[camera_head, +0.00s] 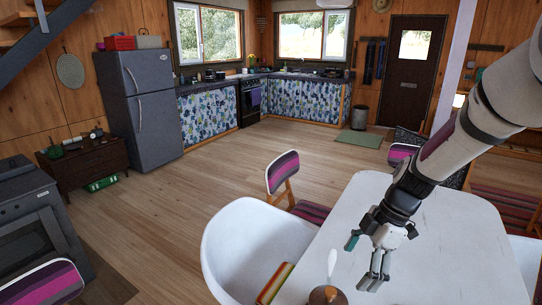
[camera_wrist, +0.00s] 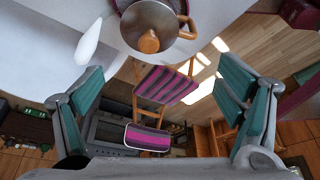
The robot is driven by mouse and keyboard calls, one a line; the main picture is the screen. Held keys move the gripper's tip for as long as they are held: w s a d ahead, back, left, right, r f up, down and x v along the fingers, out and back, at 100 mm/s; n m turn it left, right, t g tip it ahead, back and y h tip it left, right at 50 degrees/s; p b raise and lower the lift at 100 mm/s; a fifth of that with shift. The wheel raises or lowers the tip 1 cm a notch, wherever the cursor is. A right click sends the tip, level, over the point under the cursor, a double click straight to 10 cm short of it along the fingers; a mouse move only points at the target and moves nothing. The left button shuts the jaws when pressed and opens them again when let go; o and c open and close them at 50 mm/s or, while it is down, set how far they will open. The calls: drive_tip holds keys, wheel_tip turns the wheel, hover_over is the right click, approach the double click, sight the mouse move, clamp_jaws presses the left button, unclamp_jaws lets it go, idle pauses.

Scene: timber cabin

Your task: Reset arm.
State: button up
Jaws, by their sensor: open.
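My gripper (camera_head: 364,262) hangs over the white table (camera_head: 440,235) with its fingers apart. In the wrist view the two green-padded fingers of my gripper (camera_wrist: 162,85) are wide apart, with nothing held between them. A steel pot with a wooden knob and handle (camera_wrist: 150,22) lies beyond the fingertips; its lid shows at the bottom edge of the head view (camera_head: 326,295). A slim white object (camera_wrist: 88,42) is beside the pot, and also in the head view (camera_head: 332,262). My arm reaches in from the upper right.
A white chair (camera_head: 250,240) stands against the table's left side. A striped chair (camera_head: 283,172) stands behind it. A yellow-and-red edged item (camera_head: 275,284) is at the table's near left edge. The wooden floor (camera_head: 220,175) toward the kitchen is clear.

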drive_tip(key=s+a+r+m+t+h, duration=0.2)
drive_tip(key=s+r+m, duration=0.7)
drive_tip(key=r, duration=0.1)
drive_tip(key=s+a+r+m+t+h, duration=0.2)
drive_tip(key=s+r+m+t, duration=0.1)
drive_tip(key=s+r+m, duration=0.5)
drive_tip(key=shift+s+a+r+m, duration=0.3)
drive_tip(key=shift+s+r+m, duration=0.1)
drive_tip(key=shift+s+r, duration=0.6)
drive_tip(key=shift+w, duration=0.1)
